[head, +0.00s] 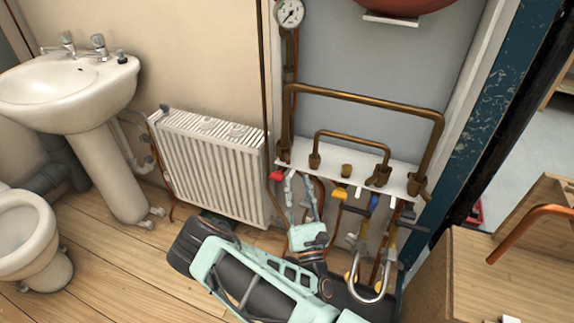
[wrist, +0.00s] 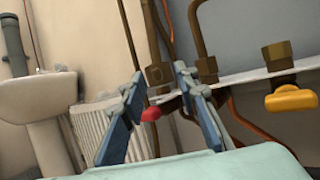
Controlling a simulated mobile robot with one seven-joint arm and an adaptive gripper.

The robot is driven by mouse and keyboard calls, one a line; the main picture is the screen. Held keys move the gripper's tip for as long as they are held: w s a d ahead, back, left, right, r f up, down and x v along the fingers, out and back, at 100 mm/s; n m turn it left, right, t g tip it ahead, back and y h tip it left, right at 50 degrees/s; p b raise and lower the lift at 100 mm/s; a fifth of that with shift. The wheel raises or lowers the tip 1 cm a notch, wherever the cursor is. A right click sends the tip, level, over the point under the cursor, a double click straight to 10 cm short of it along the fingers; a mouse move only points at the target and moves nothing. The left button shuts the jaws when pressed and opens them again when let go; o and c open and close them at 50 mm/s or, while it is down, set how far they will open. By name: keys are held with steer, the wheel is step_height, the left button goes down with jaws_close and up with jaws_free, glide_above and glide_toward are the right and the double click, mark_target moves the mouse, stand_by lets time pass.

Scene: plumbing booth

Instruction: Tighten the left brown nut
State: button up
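The left brown nut (head: 284,156) sits at the foot of the tall left copper pipe, on the white shelf (head: 330,172). In the head view the tips are just below and right of the nut. I cannot tell whether either finger touches it. A second brown nut (wrist: 206,69) is just right of the right finger.
A red valve handle (wrist: 151,114) hangs below the nut, between my fingers. A yellow handle (wrist: 292,99) is further right. A white radiator (head: 210,165) stands left of my arm. Several pipes and valves hang below the shelf.

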mark_target(289, 164)
steer(key=shift+n+g+y, duration=0.3)
steer(key=shift+n+y, duration=0.2)
steer(key=b+x, duration=0.1)
steer(key=x, duration=0.2)
steer(key=f+x, duration=0.1)
steer(key=x, duration=0.2)
steer(key=a+b+x, duration=0.1)
steer(key=x, duration=0.2)
steer(key=shift+w+f+b, duration=0.3)
steer(key=shift+w+f, duration=0.05)
steer(key=shift+w, duration=0.05)
steer(key=shift+c, duration=0.3)
jaws_close()
